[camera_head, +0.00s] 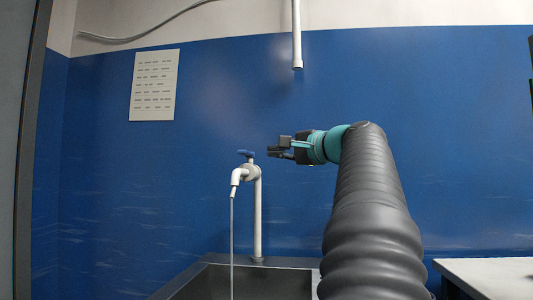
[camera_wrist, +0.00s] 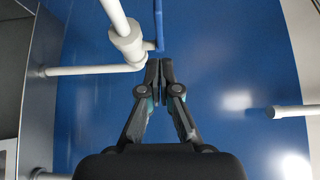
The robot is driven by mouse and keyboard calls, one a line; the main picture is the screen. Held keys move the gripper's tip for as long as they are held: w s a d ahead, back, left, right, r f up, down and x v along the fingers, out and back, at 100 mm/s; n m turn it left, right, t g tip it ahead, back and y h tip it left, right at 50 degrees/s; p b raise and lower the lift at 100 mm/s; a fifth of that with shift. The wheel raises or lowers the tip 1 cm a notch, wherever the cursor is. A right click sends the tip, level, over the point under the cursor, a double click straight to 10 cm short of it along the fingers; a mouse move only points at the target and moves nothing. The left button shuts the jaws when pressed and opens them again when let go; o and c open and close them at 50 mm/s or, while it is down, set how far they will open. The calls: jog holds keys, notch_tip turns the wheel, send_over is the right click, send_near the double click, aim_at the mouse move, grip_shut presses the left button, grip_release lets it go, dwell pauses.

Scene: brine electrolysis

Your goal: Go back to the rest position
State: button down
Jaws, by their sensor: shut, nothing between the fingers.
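My gripper (camera_head: 272,151) is shut and empty at the end of my arm, just to the right of the tap's blue handle (camera_head: 246,154) in the head view. In the wrist view my gripper (camera_wrist: 160,64) shows its two fingertips together, with nothing between them. The white tap (camera_head: 243,173) stands on a white upright pipe (camera_head: 258,220), and a thin pale stream or tube (camera_head: 232,245) runs down from its spout. In the wrist view the tap (camera_wrist: 128,42) and its blue handle (camera_wrist: 158,24) lie just beyond the fingertips. I cannot tell whether they touch.
A dark sink (camera_head: 240,280) lies below the tap. A white pipe (camera_head: 297,40) hangs from above. A paper sheet (camera_head: 153,85) is on the blue wall (camera_head: 420,130). A pale worktop (camera_head: 490,272) is at the lower right. The air right of my arm is clear.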

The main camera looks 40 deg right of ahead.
jog(key=s, duration=0.7)
jog(key=shift+s, duration=0.3)
jog(key=shift+a, duration=0.1)
